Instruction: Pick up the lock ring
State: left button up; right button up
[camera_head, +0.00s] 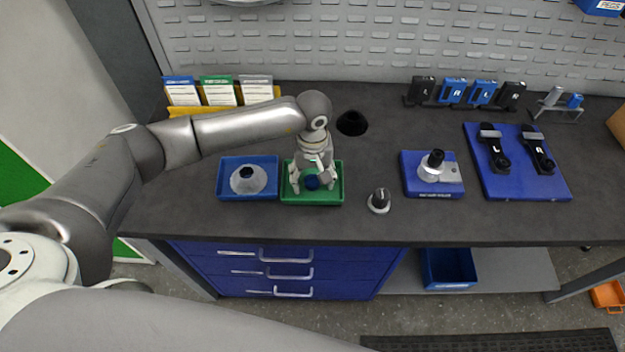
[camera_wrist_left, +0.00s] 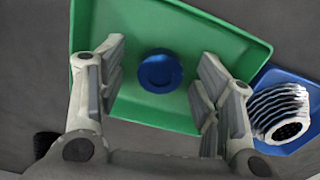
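The likely lock ring is a small round blue piece (camera_head: 312,183) lying in the green tray (camera_head: 338,172). In the left wrist view the blue round piece (camera_wrist_left: 160,71) has a slightly recessed middle and lies flat on the green tray (camera_wrist_left: 215,40). My left gripper (camera_head: 312,179) points down over the green tray. In the left wrist view its fingers (camera_wrist_left: 160,75) are spread wide, one on each side of the blue piece, with clear gaps. Nothing is held. The remaining height above the piece is hard to tell. My right gripper is not in view.
A blue tray (camera_head: 228,189) with a grey ribbed cone (camera_head: 248,180) stands close left of the green tray. A black-topped knob (camera_head: 379,201) and a blue fixture (camera_head: 412,185) stand to the right. Card holders (camera_head: 219,91) stand behind. The bench front is clear.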

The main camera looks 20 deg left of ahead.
pick_arm(q)
jog(key=c, duration=0.8)
jog(key=shift+c, duration=0.2)
jog(key=shift+r, duration=0.2)
